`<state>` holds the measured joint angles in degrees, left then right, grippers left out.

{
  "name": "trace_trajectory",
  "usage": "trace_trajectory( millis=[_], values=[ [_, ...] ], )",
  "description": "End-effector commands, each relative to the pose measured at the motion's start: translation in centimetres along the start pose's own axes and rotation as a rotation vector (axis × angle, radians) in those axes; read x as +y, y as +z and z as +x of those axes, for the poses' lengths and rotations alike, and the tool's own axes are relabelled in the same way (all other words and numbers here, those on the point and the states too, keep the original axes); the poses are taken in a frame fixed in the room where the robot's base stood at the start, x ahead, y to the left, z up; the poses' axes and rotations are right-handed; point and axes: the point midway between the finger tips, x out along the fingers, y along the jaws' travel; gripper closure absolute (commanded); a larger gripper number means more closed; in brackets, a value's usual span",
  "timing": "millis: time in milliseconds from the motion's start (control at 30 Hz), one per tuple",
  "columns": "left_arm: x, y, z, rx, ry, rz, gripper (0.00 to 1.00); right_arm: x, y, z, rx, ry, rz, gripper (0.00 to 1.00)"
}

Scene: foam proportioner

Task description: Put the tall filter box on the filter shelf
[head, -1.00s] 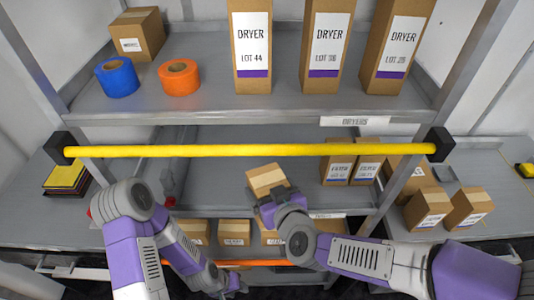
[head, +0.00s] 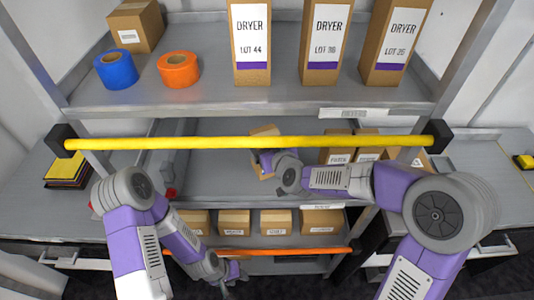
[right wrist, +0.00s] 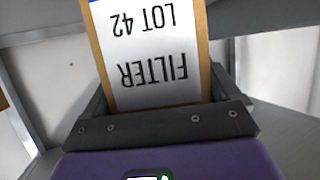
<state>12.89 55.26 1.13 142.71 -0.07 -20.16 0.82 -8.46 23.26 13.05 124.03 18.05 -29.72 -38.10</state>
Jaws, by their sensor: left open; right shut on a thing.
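The tall filter box (right wrist: 150,50) fills the upper middle of the right wrist view, its white label reading FILTER LOT 42 upside down. My right gripper (right wrist: 155,110) is shut on it. In the head view, the box (head: 264,131) is partly hidden by the yellow bar and by my right gripper (head: 268,162). It is over the middle shelf (head: 215,180); I cannot tell whether it touches that shelf. My left gripper (head: 236,272) is open and empty, low near the orange bar.
A yellow bar (head: 220,143) crosses in front of the rack. Several dryer boxes (head: 326,45) stand on the upper shelf. Boxes (head: 340,155) stand on the middle shelf's right. The middle shelf's left part looks clear. An orange bar (head: 300,252) runs below the lower boxes.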

Motion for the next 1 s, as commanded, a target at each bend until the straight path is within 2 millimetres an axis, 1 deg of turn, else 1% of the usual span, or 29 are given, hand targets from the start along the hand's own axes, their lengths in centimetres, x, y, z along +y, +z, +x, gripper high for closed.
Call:
trace_trajectory(
  millis=[200,267,500,667,700,733,767,1000],
  values=[
    [-0.3,0.0,0.8,0.0,0.0,0.0,0.57,0.0,3.0,1.2,-0.003,-0.001,0.002,0.46],
    [-0.3,0.0,0.8,0.0,0.0,0.0,0.57,0.1,3.2,1.6,-0.002,0.0,0.003,0.46],
    [-0.3,0.0,0.8,0.0,0.0,0.0,0.57,0.1,3.0,1.6,0.002,-0.001,0.001,0.46],
    [-0.5,-0.1,1.3,0.0,0.0,0.0,0.57,0.1,3.5,1.8,0.001,-0.001,0.001,0.46],
    [-0.4,-0.1,1.2,0.0,0.0,0.0,0.57,0.1,3.5,1.8,-0.001,-0.001,0.001,0.06],
    [-0.4,-0.1,1.2,0.0,0.0,0.0,0.57,0.1,3.5,1.8,-0.001,-0.001,0.001,0.01],
    [-0.4,-0.1,1.1,0.0,0.0,0.0,0.57,0.1,3.5,1.8,-0.001,-0.001,0.001,0.0],
    [-0.4,-0.1,1.0,0.0,0.0,0.0,0.57,0.1,3.4,1.7,-0.001,-0.001,0.001,0.0]
  ],
)
